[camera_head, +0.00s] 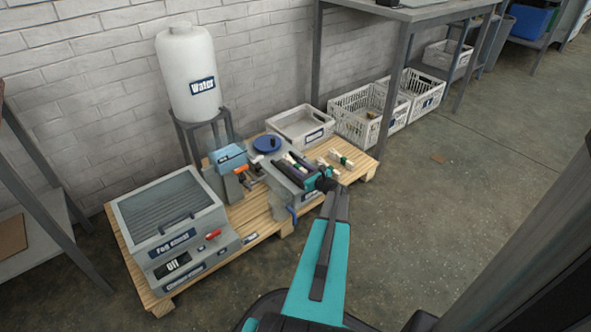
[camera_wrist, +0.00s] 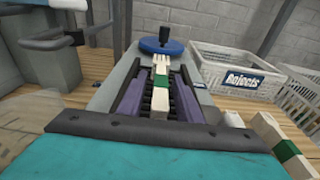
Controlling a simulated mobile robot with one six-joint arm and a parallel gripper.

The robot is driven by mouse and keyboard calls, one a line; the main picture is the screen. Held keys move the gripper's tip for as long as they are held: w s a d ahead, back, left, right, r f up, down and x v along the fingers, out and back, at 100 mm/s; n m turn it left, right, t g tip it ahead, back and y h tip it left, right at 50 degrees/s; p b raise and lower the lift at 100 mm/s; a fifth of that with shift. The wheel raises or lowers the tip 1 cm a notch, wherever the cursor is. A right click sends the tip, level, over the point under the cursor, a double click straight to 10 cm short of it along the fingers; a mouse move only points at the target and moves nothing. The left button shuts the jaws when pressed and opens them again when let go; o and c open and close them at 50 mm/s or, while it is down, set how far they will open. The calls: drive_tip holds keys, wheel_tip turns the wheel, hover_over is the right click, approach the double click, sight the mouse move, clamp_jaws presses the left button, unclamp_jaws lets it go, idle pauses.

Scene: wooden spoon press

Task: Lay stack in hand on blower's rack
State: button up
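My gripper (camera_head: 296,169) reaches over a grey press (camera_head: 293,190) on the wooden pallet. In the wrist view my gripper's two purple-lined fingers (camera_wrist: 162,92) flank a pale wooden spoon stack (camera_wrist: 160,117) with a green band, and look shut on it. It points away from my wrist, towards the blue handwheel (camera_wrist: 161,46). How high it is above the press I cannot tell. A grey machine with a slatted top (camera_head: 168,205) stands at the pallet's left front. Its label is hard to read; I cannot tell whether this top is the blower's rack.
Another green-banded stack (camera_head: 341,159) lies on the pallet right of the press. A grey tray (camera_head: 300,127) is behind. A white water tank (camera_head: 187,75) stands on a frame at the wall. Crates (camera_head: 368,117) and a table leg (camera_head: 397,80) are at the right.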

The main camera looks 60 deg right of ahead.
drive_tip(key=shift+r, duration=0.1)
drive_tip(key=shift+s+r, duration=0.1)
drive_tip(key=shift+s+a+r, duration=0.1)
drive_tip(key=shift+s+a, duration=0.05)
drive_tip(key=shift+s, duration=0.15)
drive_tip(key=p+v, duration=0.4)
drive_tip(key=v, duration=0.7)
drive_tip(key=shift+a, duration=0.1)
drive_tip(key=shift+s, duration=0.15)
idle(0.3)
